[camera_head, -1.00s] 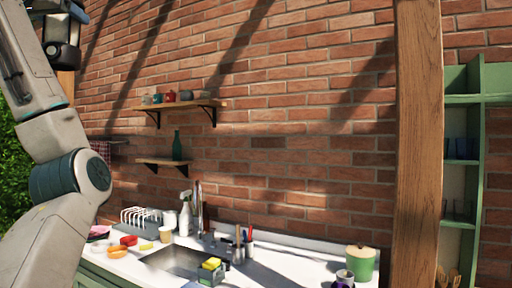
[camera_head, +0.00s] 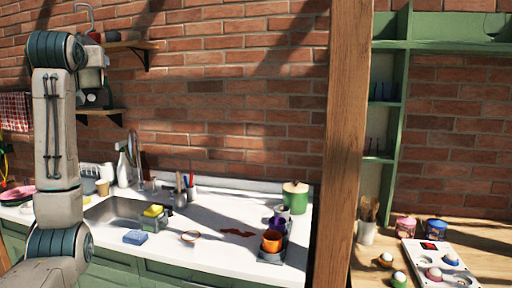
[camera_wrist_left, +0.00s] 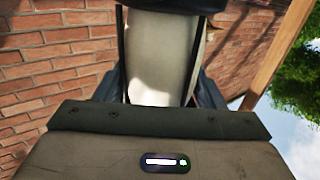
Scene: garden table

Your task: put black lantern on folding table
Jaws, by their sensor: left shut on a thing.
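My left arm rises at the left of the head view, with its gripper (camera_head: 92,72) high in front of the brick wall and shelves. In the left wrist view the gripper (camera_wrist_left: 162,88) is shut on a pale-sided thing with dark upright bars, which I take to be the black lantern (camera_wrist_left: 163,50). In the head view the lantern's body is mostly hidden by the wrist; a grey hook-shaped handle (camera_head: 85,12) shows above it. I cannot make out a folding table for certain. My right gripper is not in view.
A white counter (camera_head: 185,255) with a sink (camera_head: 115,210), sponges, cups and a green pot (camera_head: 295,197) runs along the wall. A wooden post (camera_head: 340,140) stands right of it. Beyond it are green shelves (camera_head: 395,120) and a wooden surface (camera_head: 490,232) with a white tray (camera_head: 430,268).

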